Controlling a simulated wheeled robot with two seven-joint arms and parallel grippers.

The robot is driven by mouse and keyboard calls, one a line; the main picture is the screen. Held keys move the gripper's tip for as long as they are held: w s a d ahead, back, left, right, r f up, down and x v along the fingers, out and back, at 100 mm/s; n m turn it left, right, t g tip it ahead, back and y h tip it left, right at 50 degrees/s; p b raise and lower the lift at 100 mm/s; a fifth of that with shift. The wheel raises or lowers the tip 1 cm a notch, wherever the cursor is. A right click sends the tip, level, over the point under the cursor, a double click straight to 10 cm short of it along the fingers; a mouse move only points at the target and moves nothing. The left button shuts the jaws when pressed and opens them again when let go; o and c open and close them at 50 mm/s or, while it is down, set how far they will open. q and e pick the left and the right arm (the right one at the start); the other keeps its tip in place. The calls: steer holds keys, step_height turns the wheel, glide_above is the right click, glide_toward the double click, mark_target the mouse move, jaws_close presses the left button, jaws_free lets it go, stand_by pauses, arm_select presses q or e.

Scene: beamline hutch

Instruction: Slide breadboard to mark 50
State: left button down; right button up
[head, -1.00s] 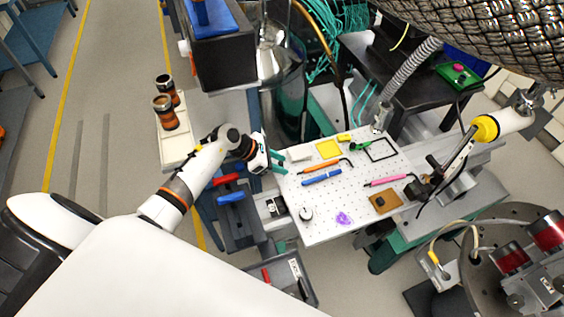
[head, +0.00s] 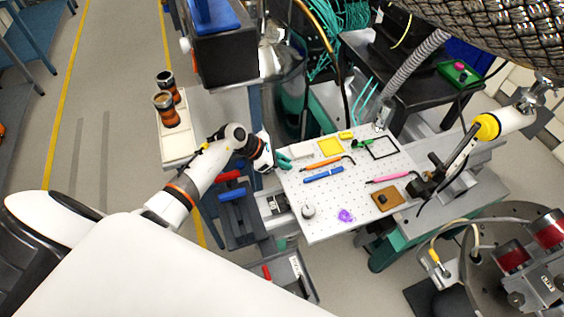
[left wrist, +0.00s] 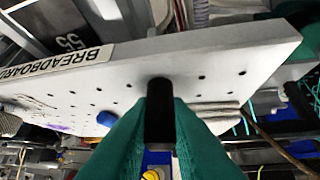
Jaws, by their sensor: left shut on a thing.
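The breadboard (head: 340,205) is a white perforated plate in the middle of the head view, with small tools and parts lying on it. Its edge label reads "BREADBOARD" in the left wrist view (left wrist: 225,38), and a dark plate marked "55" (left wrist: 70,42) shows beside that edge. My left gripper (head: 285,160) is at the board's left edge in the head view. In the left wrist view its teal fingers (left wrist: 160,125) are closed in at the board with a dark piece between them. The fingers hide the exact contact. My right gripper is out of view.
On the board lie a yellow square (head: 331,147), a blue pen (head: 323,175), a pink tool (head: 388,178) and a brown block (head: 381,203). A yellow-ringed tube (head: 487,127) and its mount stand close to the right.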

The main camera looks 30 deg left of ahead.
mark_target(316, 160)
arm_select(q)
steer(key=w+d+b, duration=0.4)
steer(key=w+d, duration=0.1)
steer(key=shift+w+f+b, duration=0.1)
steer(key=shift+w+b, duration=0.2)
steer(key=shift+r, duration=0.2)
steer(key=c, duration=1.5)
jaws_free()
steer(key=shift+c, duration=0.2)
steer(key=shift+o, duration=0.8)
steer(key=shift+f, duration=0.1)
